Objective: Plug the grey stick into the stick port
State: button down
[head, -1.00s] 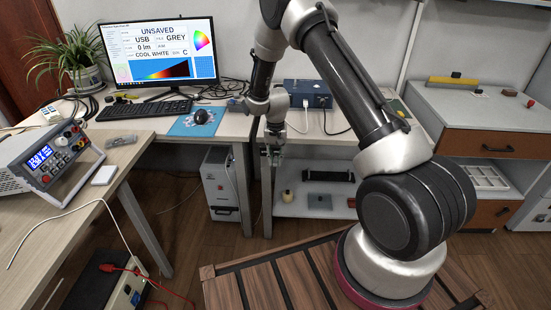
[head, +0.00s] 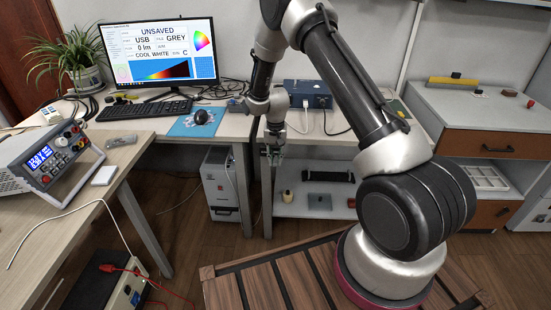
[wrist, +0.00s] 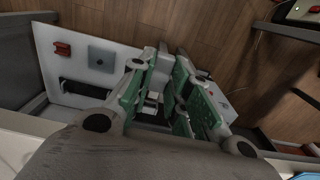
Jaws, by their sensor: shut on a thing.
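My gripper (head: 273,156) hangs in front of the desk edge, above the low shelf, pointing down. In the wrist view its two green-padded fingers (wrist: 168,88) are close together, shut on a small grey thing (wrist: 168,101), apparently the grey stick. The fingers hide most of it. The white computer tower (head: 221,183) stands on the floor under the desk, left of my gripper and apart from it. I cannot make out the stick port. The monitor (head: 160,51) reads UNSAVED, USB, GREY and 0 lm.
The low shelf (head: 286,208) below my gripper holds a grey square plate (head: 319,202) and a black bar (head: 328,176). A desk leg (head: 266,205) stands between tower and shelf. A blue box (head: 308,93) with cables and a mouse (head: 201,117) are on the desk.

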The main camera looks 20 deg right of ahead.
jog(key=shift+w+d, duration=0.2)
jog(key=shift+w, duration=0.3)
jog(key=shift+w+d, duration=0.2)
jog(key=shift+w, duration=0.25)
jog(key=c, duration=1.3)
grip_release()
jog(key=shift+o, duration=0.2)
notch_tip(320, 180, up, 12)
